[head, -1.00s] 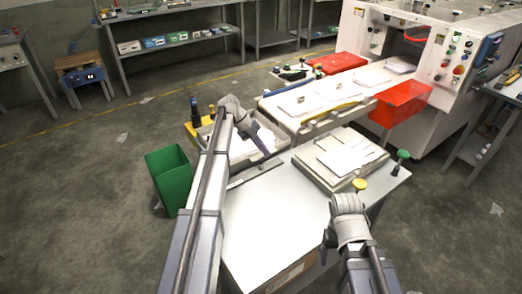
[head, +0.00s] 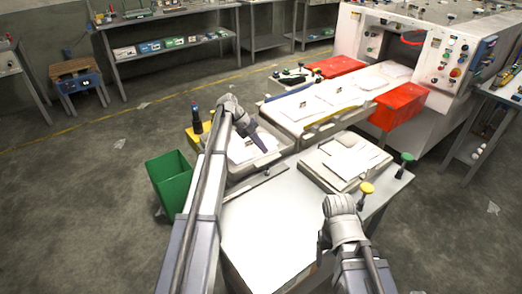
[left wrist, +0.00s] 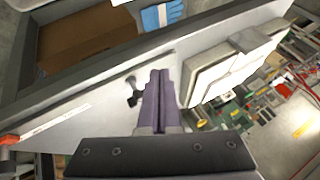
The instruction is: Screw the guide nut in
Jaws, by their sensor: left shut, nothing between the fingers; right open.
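My left gripper (head: 264,148) is shut and empty above the far left part of the white table (head: 262,222). In the left wrist view its purple fingers (left wrist: 159,85) are together, with nothing between them. A small dark part with a grey stem (left wrist: 132,92) shows just left of them against the pale surface; I cannot tell whether it is the guide nut. A yellow knob (head: 366,187) and a green knob (head: 406,158) stand at the table's right edge. My right gripper (head: 323,243) is open near the table's front right, its fingers mostly hidden.
A pale block with white sheets (head: 345,160) lies on the table's far right. A bin with papers (head: 275,150) is behind my left gripper. A green bin (head: 170,180) stands on the floor at left. The table's middle is clear.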

